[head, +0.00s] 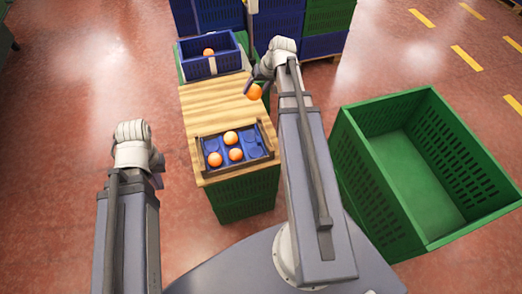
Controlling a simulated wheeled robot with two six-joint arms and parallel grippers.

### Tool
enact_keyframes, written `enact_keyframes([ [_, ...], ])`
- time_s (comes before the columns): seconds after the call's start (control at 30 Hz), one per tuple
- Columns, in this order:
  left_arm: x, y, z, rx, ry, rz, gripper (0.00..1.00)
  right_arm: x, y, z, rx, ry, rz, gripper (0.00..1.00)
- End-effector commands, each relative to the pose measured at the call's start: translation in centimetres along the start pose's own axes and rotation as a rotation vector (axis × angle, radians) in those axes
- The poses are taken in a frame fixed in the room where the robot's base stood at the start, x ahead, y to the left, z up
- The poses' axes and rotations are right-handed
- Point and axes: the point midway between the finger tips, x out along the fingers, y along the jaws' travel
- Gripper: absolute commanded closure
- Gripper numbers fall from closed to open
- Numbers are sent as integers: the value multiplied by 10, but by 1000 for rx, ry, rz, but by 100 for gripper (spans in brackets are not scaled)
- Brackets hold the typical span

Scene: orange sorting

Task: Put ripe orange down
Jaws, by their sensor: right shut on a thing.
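My right gripper (252,88) is shut on an orange fruit (255,92) and holds it over the right edge of the wooden tabletop (208,105). Part of the fruit is hidden by the gripper. Three more oranges (230,138) (215,159) (236,155) sit in a dark-framed tray (266,133) with a blue insert, at the near end of the tabletop. A blue crate (226,61) at the far end holds one orange (208,52). My left arm's white wrist shows at the left, away from the table; its fingers are hidden.
A large open green crate (415,170) stands on the floor at the right and looks empty. Stacked blue and green crates (325,17) are at the back. The tabletop between the tray and the blue crate is clear.

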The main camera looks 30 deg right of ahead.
Motion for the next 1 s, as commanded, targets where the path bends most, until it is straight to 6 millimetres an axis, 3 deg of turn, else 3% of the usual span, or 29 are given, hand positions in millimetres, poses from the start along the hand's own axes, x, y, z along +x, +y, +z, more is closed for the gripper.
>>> enact_keyframes([
  [0.03, 14, 1, -1, 0, 0, 0, 100, 12, 3, 8, -64, -22, -21, 89],
  [0.3, 70, 7, -4, 0, 0, 0, 100, 57, 5, 60, -665, -218, -204, 89],
  [0.53, 104, 10, -6, 1, 0, 0, 100, 81, 7, 100, -1122, -362, -348, 89],
  [0.73, 115, 11, -7, 1, 0, 0, 100, 88, 8, 116, -1323, -423, -413, 89],
  [1.0, 118, 11, -7, 1, 0, 0, 100, 90, 9, 120, -1366, -436, -426, 89],
])
